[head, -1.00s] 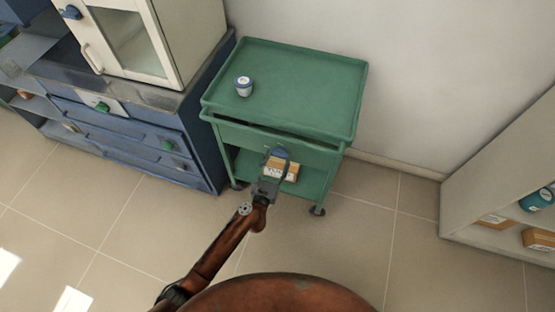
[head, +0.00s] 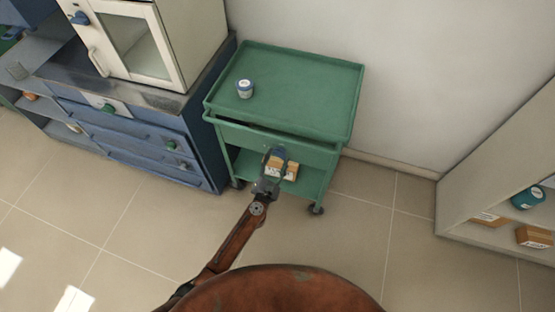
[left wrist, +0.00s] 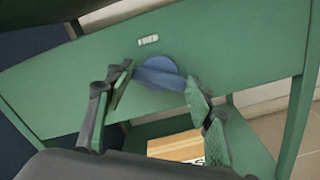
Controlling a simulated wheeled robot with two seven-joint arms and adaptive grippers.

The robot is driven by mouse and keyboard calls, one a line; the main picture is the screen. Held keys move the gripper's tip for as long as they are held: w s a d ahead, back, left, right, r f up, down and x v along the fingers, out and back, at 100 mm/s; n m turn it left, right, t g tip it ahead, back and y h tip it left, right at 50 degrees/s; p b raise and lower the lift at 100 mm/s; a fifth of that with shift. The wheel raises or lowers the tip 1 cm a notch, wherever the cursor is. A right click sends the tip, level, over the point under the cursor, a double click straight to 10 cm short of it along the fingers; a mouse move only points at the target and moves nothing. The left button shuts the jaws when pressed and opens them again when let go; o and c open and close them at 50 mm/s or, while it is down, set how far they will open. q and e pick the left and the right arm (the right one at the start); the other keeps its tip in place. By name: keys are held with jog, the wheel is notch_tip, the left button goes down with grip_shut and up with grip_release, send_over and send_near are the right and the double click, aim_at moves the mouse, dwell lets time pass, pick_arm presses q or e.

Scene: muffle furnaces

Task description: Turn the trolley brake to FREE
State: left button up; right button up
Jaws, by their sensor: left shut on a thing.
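The green trolley (head: 303,88) stands against the wall beside the blue cabinet. Its brake is a blue round knob (left wrist: 158,70) with a raised grip bar on the front panel, below a small pale label (left wrist: 148,40) that I cannot read for sure. In the head view the knob (head: 279,152) is partly covered by my left gripper. My left gripper (head: 274,163) is shut on the knob's bar. In the left wrist view its fingers (left wrist: 160,84) lie on either side of the bar, which looks tilted. My right gripper is not in view.
The blue cabinet (head: 195,110) is close on the left; a shelf unit (head: 462,185) stands right. The floor between is clear.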

pick_arm(q)
jog(key=m, duration=0.2)
jog(key=shift+d+m+p, duration=0.1)
jog(key=shift+m+p, duration=0.2)
jog(key=shift+m, duration=0.1)
jog(key=m, duration=0.4)
jog(key=shift+f+p, duration=0.1)
jog(key=shift+p, duration=0.3)
jog(key=shift+m, duration=1)
jog(key=shift+f+m+p, duration=0.1)
jog(key=shift+m+p, duration=0.2)
jog(key=shift+m, duration=0.9)
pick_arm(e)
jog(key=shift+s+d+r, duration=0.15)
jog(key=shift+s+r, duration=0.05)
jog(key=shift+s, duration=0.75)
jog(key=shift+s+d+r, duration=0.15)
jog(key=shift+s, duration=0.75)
pick_arm(q)
jog(key=o, duration=1.2)
jog(key=shift+c, duration=0.2)
jog(key=shift+s, duration=0.1)
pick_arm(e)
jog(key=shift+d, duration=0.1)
pick_arm(q)
jog(key=v, duration=1.2)
